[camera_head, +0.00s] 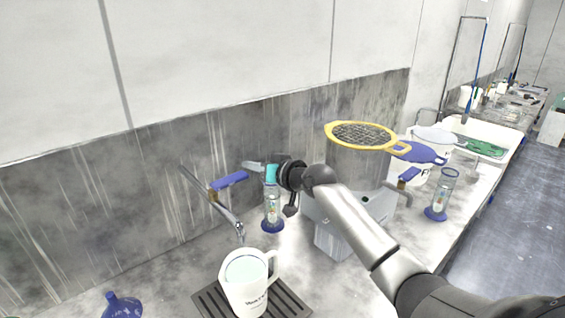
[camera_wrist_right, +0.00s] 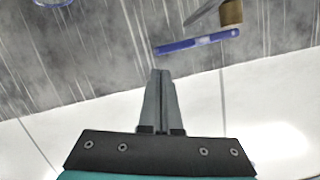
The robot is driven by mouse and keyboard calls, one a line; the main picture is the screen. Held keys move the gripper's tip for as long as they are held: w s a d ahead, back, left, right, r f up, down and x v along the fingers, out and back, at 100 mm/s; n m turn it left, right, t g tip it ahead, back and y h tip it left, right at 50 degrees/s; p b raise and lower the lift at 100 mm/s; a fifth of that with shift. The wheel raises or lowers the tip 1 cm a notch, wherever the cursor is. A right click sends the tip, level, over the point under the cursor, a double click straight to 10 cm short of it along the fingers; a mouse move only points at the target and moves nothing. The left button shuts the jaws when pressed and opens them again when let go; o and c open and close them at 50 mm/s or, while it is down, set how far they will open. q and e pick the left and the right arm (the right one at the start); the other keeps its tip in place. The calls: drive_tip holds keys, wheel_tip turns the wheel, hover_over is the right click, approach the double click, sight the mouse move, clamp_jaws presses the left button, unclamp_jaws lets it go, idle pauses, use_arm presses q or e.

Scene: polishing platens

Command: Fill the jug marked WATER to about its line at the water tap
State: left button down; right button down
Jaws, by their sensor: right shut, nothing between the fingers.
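The white jug (camera_head: 236,297) with dark lettering, too blurred to read fully, stands upright under the spout of the water tap (camera_head: 226,212). Pale liquid shows inside it; its fill line cannot be made out. Whether water is running from the spout is unclear. The tap's blue lever (camera_head: 229,181) sticks out to the right; it also shows in the right wrist view (camera_wrist_right: 195,42). My right gripper (camera_head: 246,165) is shut and empty, close to the lever's free end with a small gap visible in the wrist view (camera_wrist_right: 160,72). My left gripper is out of view.
The jug stands on a dark slatted drip tray (camera_head: 206,302). A clear cylinder with a blue foot (camera_head: 272,226) stands behind my right gripper. A yellow-rimmed sieve (camera_head: 329,133) sits over a grey vessel, right. A blue item (camera_head: 122,306) lies front left.

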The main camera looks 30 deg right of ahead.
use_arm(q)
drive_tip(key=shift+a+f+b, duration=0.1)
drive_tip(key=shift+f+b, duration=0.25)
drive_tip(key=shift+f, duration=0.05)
use_arm(e)
drive_tip(key=v, duration=0.9)
drive_tip(key=shift+s, duration=0.35)
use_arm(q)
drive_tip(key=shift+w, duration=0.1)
use_arm(e)
drive_tip(key=shift+f, duration=0.15)
